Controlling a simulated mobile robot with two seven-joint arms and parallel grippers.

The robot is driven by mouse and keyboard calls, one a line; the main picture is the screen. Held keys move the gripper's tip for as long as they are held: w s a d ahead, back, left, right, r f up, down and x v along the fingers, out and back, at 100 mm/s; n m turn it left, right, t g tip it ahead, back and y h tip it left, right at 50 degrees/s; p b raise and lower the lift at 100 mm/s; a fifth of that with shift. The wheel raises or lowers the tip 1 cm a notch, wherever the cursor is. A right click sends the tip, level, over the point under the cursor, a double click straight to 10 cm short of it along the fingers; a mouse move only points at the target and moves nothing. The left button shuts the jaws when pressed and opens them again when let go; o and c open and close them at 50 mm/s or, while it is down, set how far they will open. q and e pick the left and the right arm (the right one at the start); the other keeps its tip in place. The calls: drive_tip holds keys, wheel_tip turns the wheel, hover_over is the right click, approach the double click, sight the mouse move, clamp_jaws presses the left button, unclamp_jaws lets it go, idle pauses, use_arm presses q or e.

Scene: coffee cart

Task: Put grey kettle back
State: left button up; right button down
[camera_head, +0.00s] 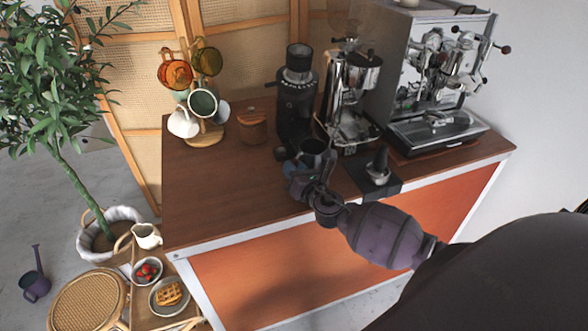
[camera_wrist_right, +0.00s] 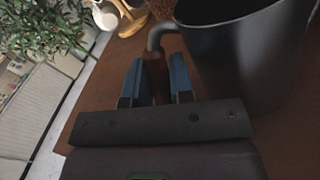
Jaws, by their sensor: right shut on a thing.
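The grey kettle (camera_head: 313,150) is a dark open-topped vessel over the front middle of the wooden counter, just in front of the black grinder. It fills the upper right of the right wrist view (camera_wrist_right: 250,60). My right gripper (camera_head: 298,168) is shut on the kettle's handle; in the wrist view its blue fingers (camera_wrist_right: 156,82) stand on both sides of the brown grip. The kettle looks upright; I cannot tell whether its base touches the counter. My left gripper is not in view.
The black grinder (camera_head: 297,100), a chrome machine (camera_head: 350,90) and the espresso machine (camera_head: 440,85) line the counter's back. A tamper (camera_head: 378,167) stands on a dark mat to the right. A mug tree (camera_head: 203,130) and a wooden canister (camera_head: 252,128) are left. The counter's left front (camera_head: 220,200) is clear.

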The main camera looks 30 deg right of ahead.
drive_tip(key=c, duration=1)
unclamp_jaws()
drive_tip(key=shift+r, duration=0.1)
drive_tip(key=s, duration=1.2)
drive_tip(key=s+a+f+m+g, duration=0.3)
drive_tip(key=s+f+m, duration=0.4)
drive_tip(key=m, duration=0.8)
drive_tip(key=s+a+f+m+g, duration=0.3)
drive_tip(key=s+f+m, duration=0.4)
drive_tip(key=m, duration=0.8)
drive_tip(key=shift+a+y+b, duration=0.3)
drive_tip(key=shift+a+y, duration=0.1)
drive_tip(key=shift+a, duration=0.4)
drive_tip(key=shift+f, duration=0.1)
